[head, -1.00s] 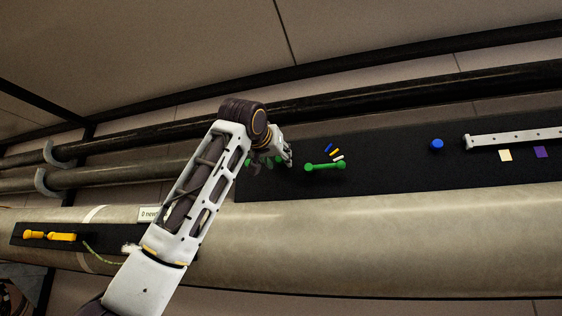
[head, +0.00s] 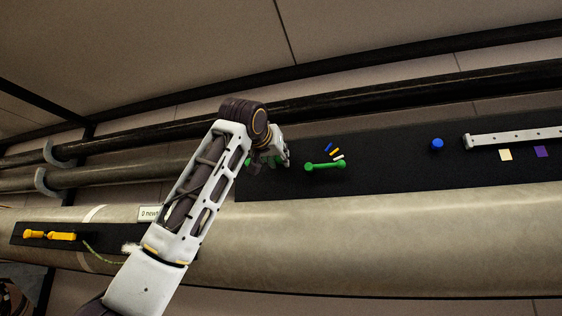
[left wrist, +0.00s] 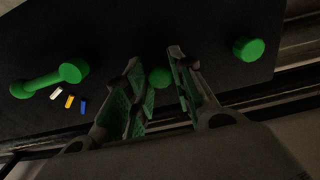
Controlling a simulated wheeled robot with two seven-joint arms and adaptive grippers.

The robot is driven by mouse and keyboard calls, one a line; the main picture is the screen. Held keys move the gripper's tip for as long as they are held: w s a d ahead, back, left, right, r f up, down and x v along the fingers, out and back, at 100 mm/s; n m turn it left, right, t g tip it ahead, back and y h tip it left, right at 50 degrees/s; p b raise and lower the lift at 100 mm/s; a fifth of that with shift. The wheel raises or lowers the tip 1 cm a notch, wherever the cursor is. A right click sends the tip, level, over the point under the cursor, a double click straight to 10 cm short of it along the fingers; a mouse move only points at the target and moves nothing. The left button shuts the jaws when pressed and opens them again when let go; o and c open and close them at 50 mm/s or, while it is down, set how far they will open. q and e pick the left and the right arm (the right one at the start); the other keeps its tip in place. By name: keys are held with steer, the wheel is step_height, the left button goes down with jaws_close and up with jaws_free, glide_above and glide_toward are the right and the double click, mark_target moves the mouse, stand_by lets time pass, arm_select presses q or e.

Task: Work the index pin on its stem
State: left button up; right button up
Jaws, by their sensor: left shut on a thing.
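A small green knob (left wrist: 159,77) on the black panel sits between the fingers of my left gripper (left wrist: 160,88) in the left wrist view. It looks like the index pin, but I cannot see its stem. The gripper is shut on this knob. In the head view my left gripper (head: 274,159) reaches the panel and hides the knob. A second green knob (left wrist: 248,49) stands apart from the fingers; it partly shows left of the gripper in the head view (head: 248,161).
A green double-ended handle (head: 325,166), with blue, yellow and white marks beside it, is right of the gripper. Further right are a blue knob (head: 437,144) and a holed grey bar (head: 515,137). A yellow-handled tool (head: 50,236) lies lower left. Dark spars run behind.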

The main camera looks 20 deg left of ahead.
arm_select(q)
steer(key=shift+s, duration=0.55)
steer(key=o, duration=1.1)
steer(key=shift+s, duration=0.2)
steer(key=s, duration=1.1)
steer(key=shift+s+a, duration=0.2)
steer(key=shift+s, duration=0.15)
